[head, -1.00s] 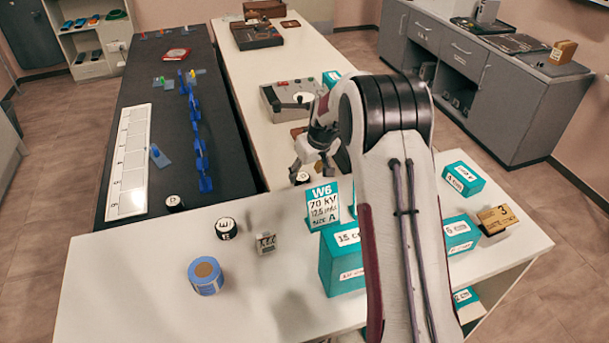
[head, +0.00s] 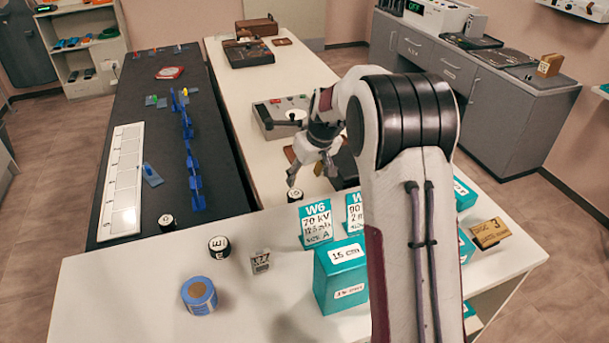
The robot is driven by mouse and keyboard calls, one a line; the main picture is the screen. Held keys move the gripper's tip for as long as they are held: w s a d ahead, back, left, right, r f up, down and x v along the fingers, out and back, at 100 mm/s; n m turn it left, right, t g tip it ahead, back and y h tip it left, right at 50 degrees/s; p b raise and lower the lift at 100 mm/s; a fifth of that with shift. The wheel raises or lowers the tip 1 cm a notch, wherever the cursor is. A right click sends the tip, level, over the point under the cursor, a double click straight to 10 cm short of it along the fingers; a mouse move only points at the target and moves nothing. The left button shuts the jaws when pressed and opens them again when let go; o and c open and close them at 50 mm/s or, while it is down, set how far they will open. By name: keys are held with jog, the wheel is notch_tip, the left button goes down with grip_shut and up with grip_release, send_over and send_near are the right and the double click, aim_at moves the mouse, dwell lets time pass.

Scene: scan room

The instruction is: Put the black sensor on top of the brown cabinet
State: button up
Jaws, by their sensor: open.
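My gripper (head: 312,174) is open, fingers down, above the far edge of the near white counter. A dark, flat-looking object (head: 345,168) shows just right of the fingers, partly hidden by my arm. It may be the black sensor, but I cannot tell. I see no contact between it and the fingers. No large brown cabinet can be made out with certainty. A brown box (head: 257,26) stands at the far end of the long white counter, and a smaller brown box (head: 549,65) stands on the grey cabinets at the right.
A black-and-white round piece (head: 295,195) is just below the fingers. Two W6 cards (head: 316,223), a teal box (head: 342,275) and a blue tin (head: 199,295) stand on the near counter. A grey device (head: 281,117) lies beyond the gripper.

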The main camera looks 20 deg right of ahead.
dwell(0.4)
jog(key=s+a+r, duration=0.4)
jog(key=s+r, duration=0.5)
jog(key=r, duration=0.1)
jog(key=shift+m+t+h, duration=0.3)
jog(key=shift+m+t, duration=0.1)
jog(key=shift+m, duration=0.3)
jog(key=s+a+r, duration=0.1)
jog(key=s+r, duration=0.1)
jog(key=s, duration=0.5)
jog(key=s+a+r, duration=0.2)
jog(key=s, duration=0.6)
jog(key=s+a+r, duration=0.1)
jog(key=s+r, duration=0.2)
jog(key=s, duration=0.4)
jog(key=shift+s+a, duration=0.3)
jog(key=shift+a, duration=0.05)
jog(key=s+f, duration=0.2)
jog(key=s, duration=0.8)
jog(key=shift+s+a+f+m, duration=0.2)
jog(key=shift+s+f+m, duration=0.05)
jog(key=shift+m, duration=0.15)
